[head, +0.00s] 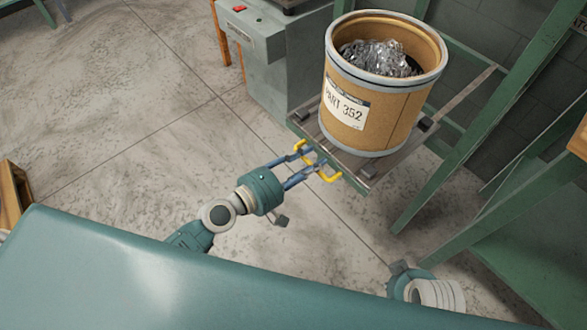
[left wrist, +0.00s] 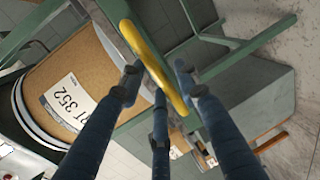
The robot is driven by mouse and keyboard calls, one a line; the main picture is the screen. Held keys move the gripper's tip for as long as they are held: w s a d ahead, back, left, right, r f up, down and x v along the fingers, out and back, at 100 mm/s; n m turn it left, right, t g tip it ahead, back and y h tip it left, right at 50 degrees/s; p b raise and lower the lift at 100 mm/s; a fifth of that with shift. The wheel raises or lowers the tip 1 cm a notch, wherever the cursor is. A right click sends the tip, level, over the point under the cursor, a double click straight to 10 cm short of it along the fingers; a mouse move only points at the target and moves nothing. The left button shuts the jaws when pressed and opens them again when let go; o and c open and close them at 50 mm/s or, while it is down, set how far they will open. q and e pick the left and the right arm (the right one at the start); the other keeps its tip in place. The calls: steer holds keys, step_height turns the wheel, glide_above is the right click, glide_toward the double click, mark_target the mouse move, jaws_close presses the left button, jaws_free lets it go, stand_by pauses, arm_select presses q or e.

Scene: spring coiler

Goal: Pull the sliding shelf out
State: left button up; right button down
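The sliding shelf (head: 345,165) is a flat grey-green platform with a yellow handle (head: 329,177) on its front edge. It carries a large brown drum. In the left wrist view the yellow handle (left wrist: 150,57) runs between my blue fingers. My left gripper (head: 311,163) is at the handle with its fingers spread to either side of it. In the left wrist view the fingertips (left wrist: 160,82) stand apart, with visible gaps to the handle; contact cannot be told. Only part of my right arm shows at the lower right, and its fingers are not visible.
The drum (head: 375,105), labelled PART 352, holds shiny metal scrap (head: 380,58). A grey-green machine cabinet (head: 265,60) stands left of the shelf. Green frame posts (head: 480,140) rise to the right.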

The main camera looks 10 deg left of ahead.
arm_select(q)
steer(key=v, duration=1.1)
steer(key=shift+f, duration=0.1)
